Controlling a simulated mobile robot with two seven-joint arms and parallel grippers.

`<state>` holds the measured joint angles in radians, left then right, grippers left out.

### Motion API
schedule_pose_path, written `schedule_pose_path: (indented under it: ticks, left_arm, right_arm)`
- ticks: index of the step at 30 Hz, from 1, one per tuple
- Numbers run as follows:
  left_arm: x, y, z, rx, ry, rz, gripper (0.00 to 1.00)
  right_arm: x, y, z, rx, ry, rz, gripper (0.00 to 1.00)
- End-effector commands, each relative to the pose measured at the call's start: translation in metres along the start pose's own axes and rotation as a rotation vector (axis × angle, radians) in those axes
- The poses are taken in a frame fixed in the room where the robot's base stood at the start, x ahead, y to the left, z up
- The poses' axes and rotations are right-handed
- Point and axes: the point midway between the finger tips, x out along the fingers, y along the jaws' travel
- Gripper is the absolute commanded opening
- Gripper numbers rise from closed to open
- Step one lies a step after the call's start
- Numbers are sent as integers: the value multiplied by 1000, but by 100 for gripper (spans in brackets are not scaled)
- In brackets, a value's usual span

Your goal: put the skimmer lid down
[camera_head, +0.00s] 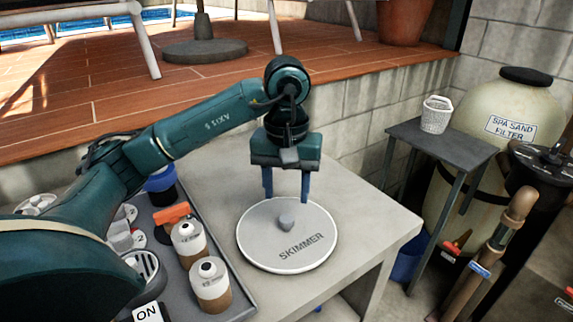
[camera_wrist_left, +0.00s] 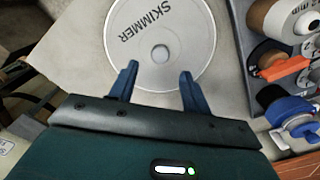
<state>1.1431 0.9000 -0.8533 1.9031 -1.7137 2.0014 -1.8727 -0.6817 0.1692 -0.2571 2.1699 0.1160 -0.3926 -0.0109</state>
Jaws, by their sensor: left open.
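The skimmer lid (camera_head: 263,250) is a round, light grey disc with a small knob in its middle and the word SKIMMER on it. It lies flat on the pale bench top (camera_head: 355,212). It also shows in the left wrist view (camera_wrist_left: 190,62), with its knob just beyond the fingertips. My left gripper (camera_head: 286,198) is open, with its blue fingers apart and nothing between them. It is above the far edge of the lid, and the knob is clear of the fingers. My right gripper does not show in either view.
A grey tray (camera_head: 236,287) left of the lid holds white-capped bottles (camera_head: 189,240), an orange-handled item (camera_head: 172,211) and a blue-topped item (camera_head: 160,183). The bench is bare right of the lid. A small dark table (camera_head: 450,146) with a white basket (camera_head: 436,115) stands farther right.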

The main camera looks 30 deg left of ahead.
Motion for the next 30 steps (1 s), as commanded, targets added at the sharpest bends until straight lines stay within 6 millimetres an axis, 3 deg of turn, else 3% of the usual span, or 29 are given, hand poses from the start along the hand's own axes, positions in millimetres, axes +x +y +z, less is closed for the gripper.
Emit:
schedule_pose_path:
  ticks: [3, 9, 30]
  left_arm:
    - [-28, 0, -1, -1, 5, 1, 48]
    - [-50, 0, 0, -1, 1, 0, 48]
    - [-55, 0, 0, 0, -1, 0, 48]
  right_arm:
    - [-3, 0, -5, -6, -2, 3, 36]
    - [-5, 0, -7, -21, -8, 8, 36]
    - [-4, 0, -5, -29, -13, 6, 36]
